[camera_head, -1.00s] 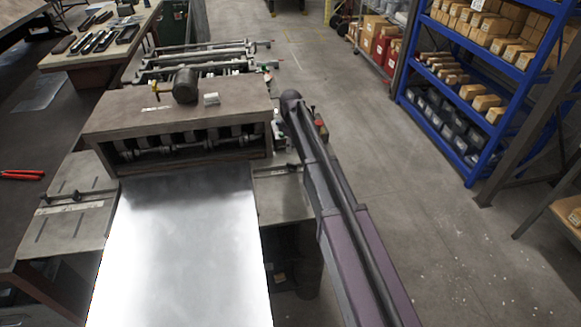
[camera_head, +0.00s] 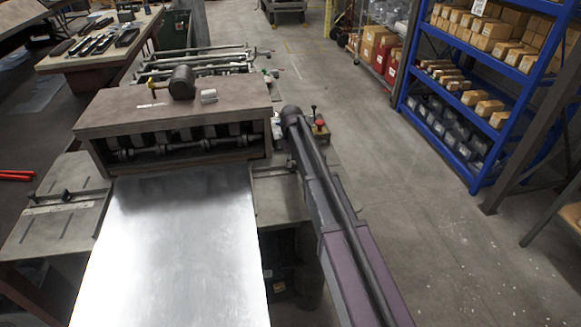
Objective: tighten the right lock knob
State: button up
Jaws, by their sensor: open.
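The forming machine (camera_head: 120,122) stands ahead with a metal sheet (camera_head: 180,245) lying flat at its front. On the left wing (camera_head: 50,225), a guide bar with a small dark lock knob (camera_head: 66,195) shows. The right wing (camera_head: 275,202) is partly covered by my arm. A small dark part on it, close beside my arm, may be the right lock knob (camera_head: 291,165); it is too small to tell. My arm reaches from the bottom right to the machine's right side. My gripper is not visible; the arm's far end hides that spot.
A dark mallet head (camera_head: 181,82) and a small light block (camera_head: 209,96) lie on the machine top. A red button (camera_head: 319,122) sits just right of my arm. Red-handled pliers (camera_head: 15,175) lie at left. Blue shelving (camera_head: 470,165) stands right; the floor between is clear.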

jog(key=shift+f+b, duration=0.35)
jog(key=shift+f, duration=0.25)
grip_shut()
